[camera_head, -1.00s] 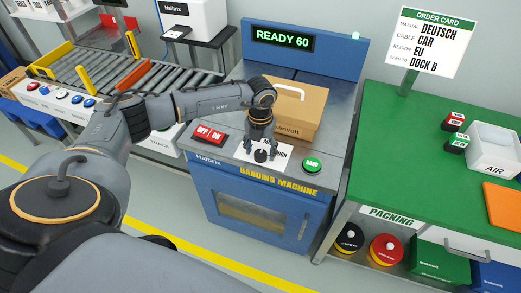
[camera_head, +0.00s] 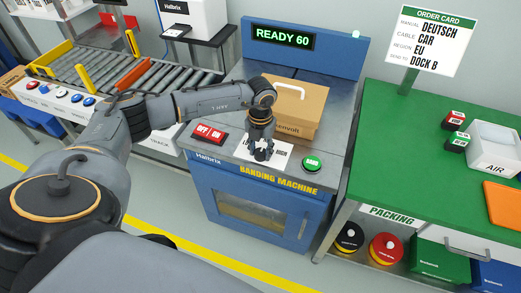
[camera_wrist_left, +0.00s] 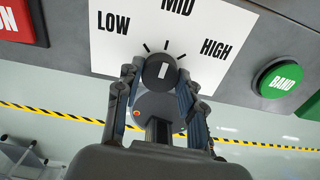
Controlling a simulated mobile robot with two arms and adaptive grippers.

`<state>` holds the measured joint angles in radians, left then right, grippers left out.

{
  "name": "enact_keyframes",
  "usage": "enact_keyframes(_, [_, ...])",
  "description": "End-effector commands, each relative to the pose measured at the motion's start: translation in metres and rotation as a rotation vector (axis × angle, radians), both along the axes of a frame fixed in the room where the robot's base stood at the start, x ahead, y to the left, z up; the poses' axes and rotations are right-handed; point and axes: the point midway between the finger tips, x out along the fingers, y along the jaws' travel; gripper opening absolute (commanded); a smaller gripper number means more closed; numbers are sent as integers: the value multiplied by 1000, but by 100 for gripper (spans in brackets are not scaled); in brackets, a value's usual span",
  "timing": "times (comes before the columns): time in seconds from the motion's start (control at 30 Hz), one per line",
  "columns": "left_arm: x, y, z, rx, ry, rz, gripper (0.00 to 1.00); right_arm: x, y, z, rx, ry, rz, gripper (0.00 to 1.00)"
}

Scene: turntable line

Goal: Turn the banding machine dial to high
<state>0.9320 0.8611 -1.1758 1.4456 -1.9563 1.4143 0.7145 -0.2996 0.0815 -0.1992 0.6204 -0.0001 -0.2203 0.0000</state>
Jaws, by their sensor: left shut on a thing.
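The banding machine (camera_head: 240,190) is blue with a grey top, and its display reads READY 60. Its round dark dial (camera_wrist_left: 158,72) sits on a white plate (camera_wrist_left: 110,50) marked LOW, MID and HIGH. The dial's white mark points up, roughly at MID. My left gripper (camera_head: 262,153) reaches down to the plate in the head view. In the left wrist view its two fingers are shut on the dial, one on each side. In the head view the gripper mostly hides the dial. My right gripper is not in view.
A green BAND button (camera_head: 312,163) is right of the dial, and a red OFF/ON switch (camera_head: 210,134) is left of it. A cardboard box (camera_head: 288,108) with a handle stands just behind. A green packing table (camera_head: 410,170) is at the right, a roller conveyor (camera_head: 130,68) at the left.

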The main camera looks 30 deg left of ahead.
Motion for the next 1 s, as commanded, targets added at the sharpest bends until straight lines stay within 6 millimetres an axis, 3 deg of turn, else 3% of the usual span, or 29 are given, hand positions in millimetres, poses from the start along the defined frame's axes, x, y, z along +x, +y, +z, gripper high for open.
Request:
enact_keyframes(0.7, [1,0,-1,1,-3,-546,7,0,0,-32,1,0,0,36])
enact_keyframes(1.0, [1,0,0,1,-3,-696,7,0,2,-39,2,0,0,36])
